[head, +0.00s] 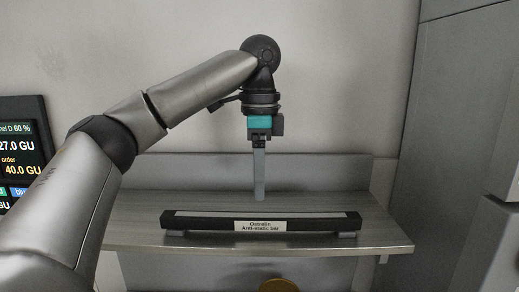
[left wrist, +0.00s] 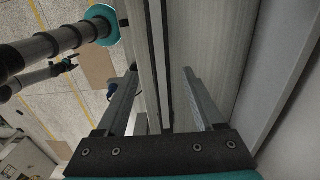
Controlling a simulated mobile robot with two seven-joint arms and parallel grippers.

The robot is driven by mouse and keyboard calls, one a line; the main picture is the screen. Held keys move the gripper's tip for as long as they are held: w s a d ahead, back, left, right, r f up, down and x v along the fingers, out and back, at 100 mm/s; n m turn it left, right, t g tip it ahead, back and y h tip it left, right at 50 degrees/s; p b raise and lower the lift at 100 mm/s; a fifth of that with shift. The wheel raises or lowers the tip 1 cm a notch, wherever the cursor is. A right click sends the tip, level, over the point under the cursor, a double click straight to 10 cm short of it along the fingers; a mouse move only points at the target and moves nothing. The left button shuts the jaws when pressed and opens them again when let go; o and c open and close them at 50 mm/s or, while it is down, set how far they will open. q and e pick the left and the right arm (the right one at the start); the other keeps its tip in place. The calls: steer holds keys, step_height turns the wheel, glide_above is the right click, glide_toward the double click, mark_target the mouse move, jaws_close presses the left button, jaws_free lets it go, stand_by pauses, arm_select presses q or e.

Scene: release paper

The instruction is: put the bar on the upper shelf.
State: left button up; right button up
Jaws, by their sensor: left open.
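The long dark bar (head: 300,223), with a pale top strip and a white "Anti-static bar" label, lies lengthwise on a grey wood-grain shelf (head: 135,225). My left gripper (head: 260,198) points straight down over the shelf, just above the bar's middle in the head view, its fingers seen edge-on. In the left wrist view my left gripper (left wrist: 160,70) is open, with the bar (left wrist: 153,30) running between its two spread fingers. I see no finger touching the bar. My right gripper does not show.
A low back panel (head: 330,170) rises behind the shelf against the wall. A tall grey cabinet (head: 450,110) stands close on the right. A dark display screen (head: 22,150) is at the left. A round brownish object (head: 278,285) shows below the shelf.

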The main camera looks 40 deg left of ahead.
arm_select(q)
steer(key=shift+r, duration=1.9)
